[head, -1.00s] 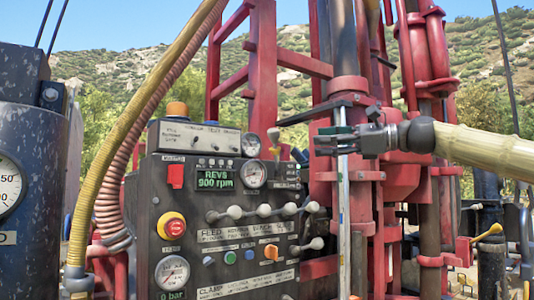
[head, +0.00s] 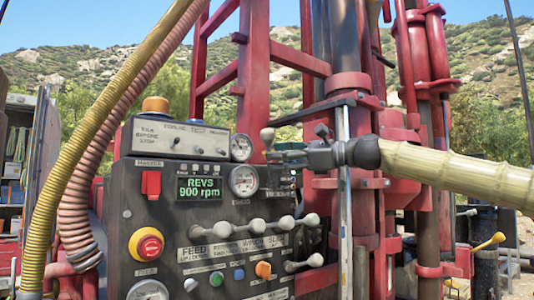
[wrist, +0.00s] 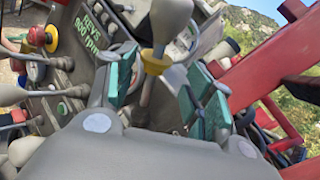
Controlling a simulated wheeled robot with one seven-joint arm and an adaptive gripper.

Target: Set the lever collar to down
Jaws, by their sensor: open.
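A lever with a pale grey rounded knob (wrist: 168,20) rises beyond my fingers in the wrist view. A yellow collar (wrist: 155,62) sits on its shaft just below the knob. My gripper (wrist: 160,92) is open, with one green-padded finger on each side of the lever's line; contact with the collar cannot be told. In the head view the lever's knob (head: 267,135) shows above the panel's right end, with my gripper (head: 286,156) beside and just below it. The collar is hard to make out there, partly hidden by the fingers.
The control panel (head: 135,215) carries a row of levers with pale knobs (head: 285,224), a red stop button (head: 147,245) and a gauge (head: 244,180). Red mast frames (head: 255,80) stand behind. A thick yellow hose (head: 100,100) hangs at left.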

